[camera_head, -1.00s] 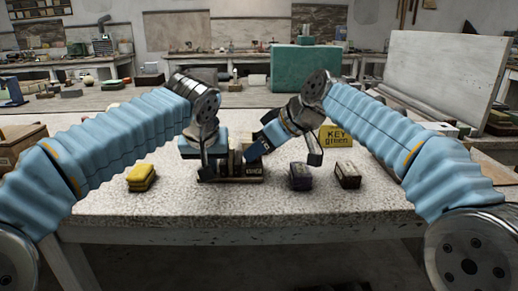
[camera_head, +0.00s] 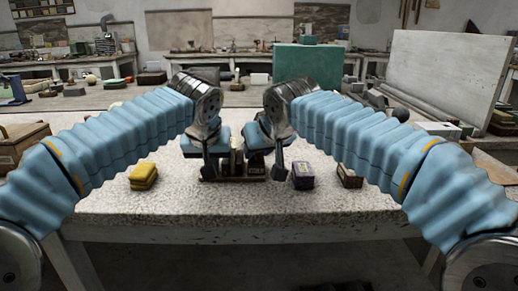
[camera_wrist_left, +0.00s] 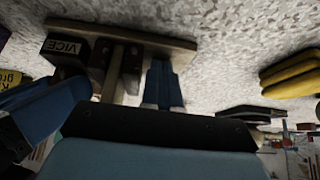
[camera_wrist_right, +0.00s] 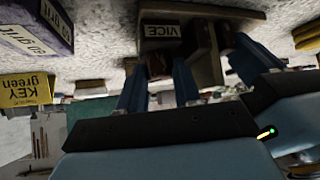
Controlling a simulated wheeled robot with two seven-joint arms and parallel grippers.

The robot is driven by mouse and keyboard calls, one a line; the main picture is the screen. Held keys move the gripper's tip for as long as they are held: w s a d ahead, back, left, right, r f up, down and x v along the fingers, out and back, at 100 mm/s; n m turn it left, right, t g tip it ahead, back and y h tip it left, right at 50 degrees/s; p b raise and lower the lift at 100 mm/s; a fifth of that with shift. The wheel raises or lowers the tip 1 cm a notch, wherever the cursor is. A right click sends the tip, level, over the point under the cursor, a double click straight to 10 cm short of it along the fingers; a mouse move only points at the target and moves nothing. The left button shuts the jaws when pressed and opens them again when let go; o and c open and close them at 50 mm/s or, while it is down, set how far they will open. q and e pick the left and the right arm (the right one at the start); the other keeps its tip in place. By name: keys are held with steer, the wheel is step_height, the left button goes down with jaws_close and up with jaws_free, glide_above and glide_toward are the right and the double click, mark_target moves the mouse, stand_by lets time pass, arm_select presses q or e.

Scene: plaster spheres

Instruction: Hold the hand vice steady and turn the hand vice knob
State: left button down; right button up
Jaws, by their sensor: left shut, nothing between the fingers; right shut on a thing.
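The hand vice (camera_head: 234,178) stands near the middle of the speckled table on a flat base. Its dark block labelled VICE shows in the left wrist view (camera_wrist_left: 63,49) and in the right wrist view (camera_wrist_right: 161,31). My left gripper (camera_head: 211,172) points down at the left of the vice; its fingers (camera_wrist_left: 163,84) are together and empty, beside the vice. My right gripper (camera_head: 266,166) is at the vice's right side. Its fingers (camera_wrist_right: 158,86) are apart, shut on a dark part of the vice. I cannot clearly tell the knob from the other parts.
Yellow blocks (camera_head: 143,175) lie left of the vice. A purple grit box (camera_head: 302,176) stands close to my right gripper, with a dark box (camera_head: 348,177) further right. A yellow KEY green box (camera_wrist_right: 27,89) shows in the right wrist view. The table's front strip is clear.

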stand_by(0.3)
steer(key=o, duration=1)
steer(key=shift+o, duration=0.2)
steer(key=shift+s+a, duration=0.1)
steer(key=shift+s+r, duration=0.15)
steer(key=shift+r, duration=0.1)
steer(key=v, duration=0.7)
steer(key=shift+s+d, duration=0.2)
steer(key=shift+d, duration=0.05)
steer(key=shift+r, duration=0.1)
